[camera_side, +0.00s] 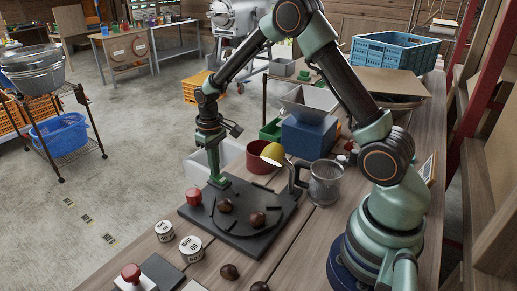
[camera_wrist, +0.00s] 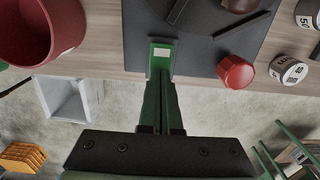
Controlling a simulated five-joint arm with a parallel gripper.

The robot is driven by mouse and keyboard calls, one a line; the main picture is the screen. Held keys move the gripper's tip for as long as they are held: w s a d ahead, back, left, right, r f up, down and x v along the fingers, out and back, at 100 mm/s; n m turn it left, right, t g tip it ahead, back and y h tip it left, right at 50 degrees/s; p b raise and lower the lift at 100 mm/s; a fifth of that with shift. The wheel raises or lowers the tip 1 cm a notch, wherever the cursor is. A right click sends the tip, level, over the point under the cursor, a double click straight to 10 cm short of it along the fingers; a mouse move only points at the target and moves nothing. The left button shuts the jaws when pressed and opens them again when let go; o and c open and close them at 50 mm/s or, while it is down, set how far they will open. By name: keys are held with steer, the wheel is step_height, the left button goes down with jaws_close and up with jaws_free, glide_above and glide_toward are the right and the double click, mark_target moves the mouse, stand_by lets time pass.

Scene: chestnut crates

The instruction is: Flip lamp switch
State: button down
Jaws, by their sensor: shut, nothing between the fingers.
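No lamp is plain to see, and I cannot tell which part is its switch. A red knob (camera_side: 193,197) sits at the left corner of a dark square board (camera_side: 234,241) with a round plate on it; the knob also shows in the wrist view (camera_wrist: 235,72). A red button (camera_side: 131,273) tops a white box at the front left. My gripper (camera_side: 218,182) points down at the board's far edge, right of the red knob. In the wrist view my gripper (camera_wrist: 161,55) is shut and empty, its tips overlapping the board's edge. Whether they touch it is unclear.
Brown chestnuts (camera_side: 258,220) and dark bars lie on the board. White numbered cans (camera_side: 164,231) stand to its left. A white bin (camera_side: 214,158) is beyond.

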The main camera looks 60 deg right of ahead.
steer(key=shift+f, duration=0.3)
steer(key=shift+r, duration=3.55)
steer(key=shift+r, duration=0.15)
steer(key=s+a+r+t, duration=0.2)
steer(key=s+r, duration=0.4)
steer(key=s, duration=0.2)
steer(key=s+a+r+t, duration=0.2)
steer(key=s+r+t, duration=0.1)
steer(key=s+r, duration=0.4)
steer(key=shift+s+a+r+t, duration=0.25)
steer(key=shift+s+t, duration=0.05)
steer(key=shift+s, duration=0.65)
